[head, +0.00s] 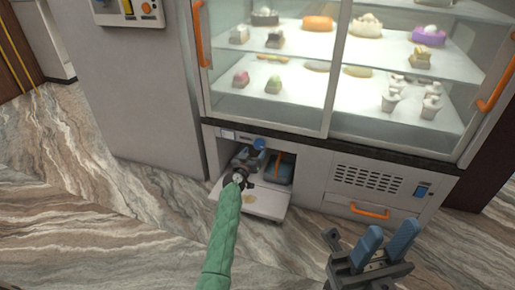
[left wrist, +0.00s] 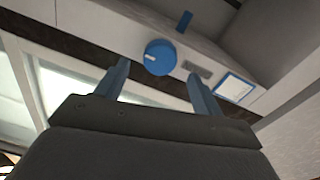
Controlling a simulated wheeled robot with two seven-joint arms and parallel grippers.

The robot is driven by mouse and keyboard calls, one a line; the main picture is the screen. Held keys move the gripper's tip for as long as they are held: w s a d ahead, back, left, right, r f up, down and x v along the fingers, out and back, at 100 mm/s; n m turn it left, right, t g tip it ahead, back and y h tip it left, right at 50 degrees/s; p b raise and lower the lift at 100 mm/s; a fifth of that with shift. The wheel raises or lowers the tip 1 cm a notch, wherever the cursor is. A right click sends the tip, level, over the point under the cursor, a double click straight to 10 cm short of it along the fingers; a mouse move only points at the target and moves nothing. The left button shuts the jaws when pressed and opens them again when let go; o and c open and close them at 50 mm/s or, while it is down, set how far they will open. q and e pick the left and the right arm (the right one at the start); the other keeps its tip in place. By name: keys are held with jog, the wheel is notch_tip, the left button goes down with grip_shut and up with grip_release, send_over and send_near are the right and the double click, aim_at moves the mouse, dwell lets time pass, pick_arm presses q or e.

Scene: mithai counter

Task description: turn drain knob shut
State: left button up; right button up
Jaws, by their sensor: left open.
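The drain knob (head: 260,143) is a round blue knob on the strip above the open bay under the display case. In the left wrist view the knob (left wrist: 158,57) shows face-on, with a short white mark on its left part. My left gripper (head: 253,156) is open, just below and in front of the knob. In the left wrist view its two blue fingers (left wrist: 160,84) stand either side of the knob, which lies a little beyond the tips; contact cannot be told. My right gripper (head: 385,240) is open and empty over the floor at the lower right.
A lowered white flap (head: 262,205) juts out below the bay. A label (left wrist: 235,88) lies beside the knob. A vented panel (head: 368,182) and orange drawer handle (head: 369,211) are to the right. Glass doors stand above.

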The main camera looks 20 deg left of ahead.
aim_at(258, 146)
pick_arm(q)
jog(key=shift+w+d+b, duration=0.15)
jog(key=shift+w+b, duration=0.3)
jog(key=shift+w, duration=2)
jog(key=c, duration=1)
